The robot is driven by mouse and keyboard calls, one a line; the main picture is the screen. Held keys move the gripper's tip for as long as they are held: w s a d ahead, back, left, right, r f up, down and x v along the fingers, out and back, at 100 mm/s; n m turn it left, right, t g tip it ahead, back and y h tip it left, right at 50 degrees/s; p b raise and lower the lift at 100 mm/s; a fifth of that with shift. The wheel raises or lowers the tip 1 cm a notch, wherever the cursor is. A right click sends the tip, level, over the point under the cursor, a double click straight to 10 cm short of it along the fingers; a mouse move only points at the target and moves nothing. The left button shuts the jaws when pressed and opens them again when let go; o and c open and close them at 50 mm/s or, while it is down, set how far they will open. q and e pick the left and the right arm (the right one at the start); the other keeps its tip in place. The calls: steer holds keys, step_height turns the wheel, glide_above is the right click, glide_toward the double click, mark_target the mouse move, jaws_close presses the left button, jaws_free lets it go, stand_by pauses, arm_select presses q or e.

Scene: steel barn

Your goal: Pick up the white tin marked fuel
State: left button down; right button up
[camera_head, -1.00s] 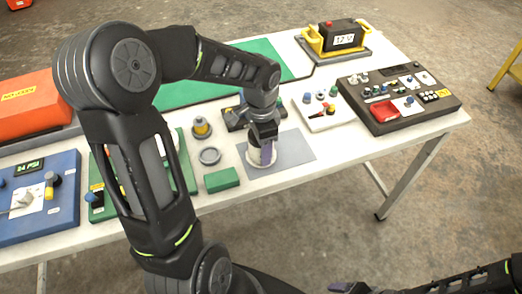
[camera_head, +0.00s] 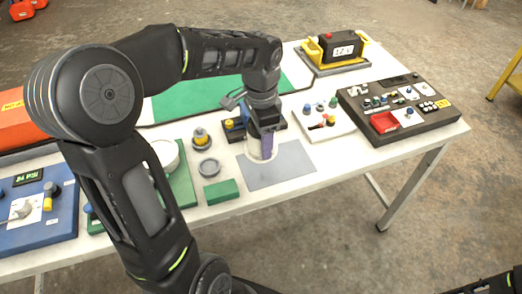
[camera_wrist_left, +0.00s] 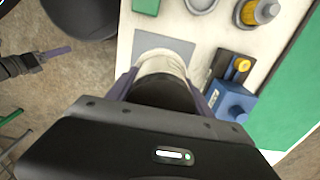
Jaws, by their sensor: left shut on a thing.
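The white tin (camera_head: 262,151) is between the fingers of my left gripper (camera_head: 265,143), above the back part of a grey mat (camera_head: 285,172). My left gripper points down and is shut on the tin. The wrist view shows the tin's pale side (camera_wrist_left: 161,66) between the two fingers, with a dark area nearer the palm. The fuel marking cannot be seen. The tin looks slightly raised, but the gap below it is hard to judge. My right gripper (camera_wrist_left: 55,53) shows at the left of the wrist view, away from the table; its finger opening is unclear.
A green block (camera_head: 221,191), a round grey dish (camera_head: 208,168) and a yellow-topped knob (camera_head: 201,137) stand left of the mat. A blue device (camera_head: 236,128) is close behind the tin. A white switch panel (camera_head: 323,121) stands to the right. The mat's front is clear.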

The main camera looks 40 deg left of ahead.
arm_select(q)
steer(key=shift+r, duration=1.2)
